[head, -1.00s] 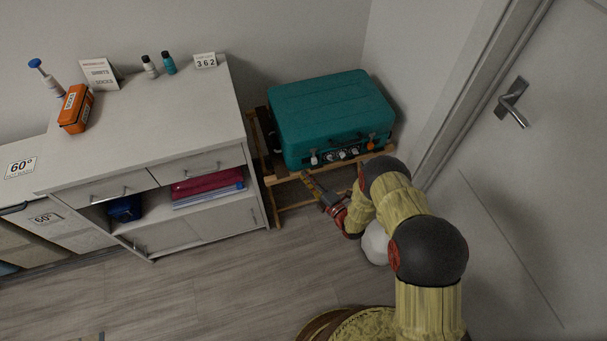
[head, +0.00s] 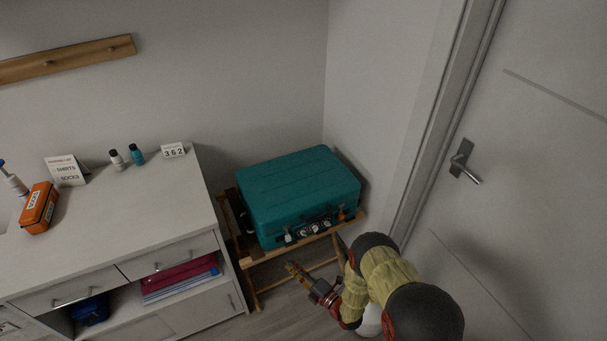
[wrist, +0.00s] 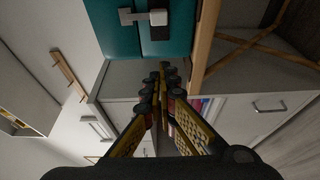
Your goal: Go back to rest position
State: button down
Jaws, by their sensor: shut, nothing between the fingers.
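My gripper (head: 290,267) is at the end of my arm, low in front of the wooden rack, just below the front of the teal suitcase (head: 295,188). Its fingers (wrist: 163,78) come together in the wrist view, shut and empty. The suitcase lies closed on the rack (head: 254,262), with its handle and dials facing me. In the wrist view the suitcase (wrist: 112,20) shows sideways at the top, with a metal latch (wrist: 157,17). No contact between gripper and suitcase can be made out.
A white cabinet (head: 110,230) stands left of the rack, with an orange case (head: 39,208), small bottles and a number block (head: 173,150) on top. Its open compartment holds folded red and blue things. A door (head: 530,200) is close on the right. A peg rail (head: 65,60) hangs on the wall.

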jog(key=s+d+f+m+g+h, duration=0.2)
jog(key=d+f+m+h, duration=0.15)
jog(key=f, duration=0.45)
jog(key=s+d+f+m+g+h, duration=0.2)
jog(key=s+f+m+h, duration=0.15)
jog(key=f, duration=0.35)
jog(key=d+m+g+h, duration=0.2)
jog(key=d+m+h, duration=0.1)
jog(key=d+m, duration=0.15)
jog(key=s+d+r+m+g+h, duration=0.1)
jog(key=d+r+m+g+h, duration=0.1)
jog(key=d+r+m, duration=0.5)
jog(key=s+d+r+m+g+h, duration=0.15)
jog(key=d+r, duration=0.35)
jog(key=r, duration=0.6)
jog(key=s+d+r+m+t, duration=0.1)
jog(key=s+r, duration=0.5)
jog(key=r, duration=0.9)
jog(key=s+d+r+m+t, duration=0.1)
jog(key=s+d+r+m, duration=0.2)
jog(key=s+r, duration=0.4)
jog(key=s+d+r+m+t, duration=0.1)
jog(key=s+r+m, duration=0.3)
jog(key=r, duration=2.1)
jog(key=s+d, duration=0.1)
jog(key=s, duration=0.2)
jog(key=shift+s+r+t, duration=0.2)
jog(key=shift+t, duration=0.15)
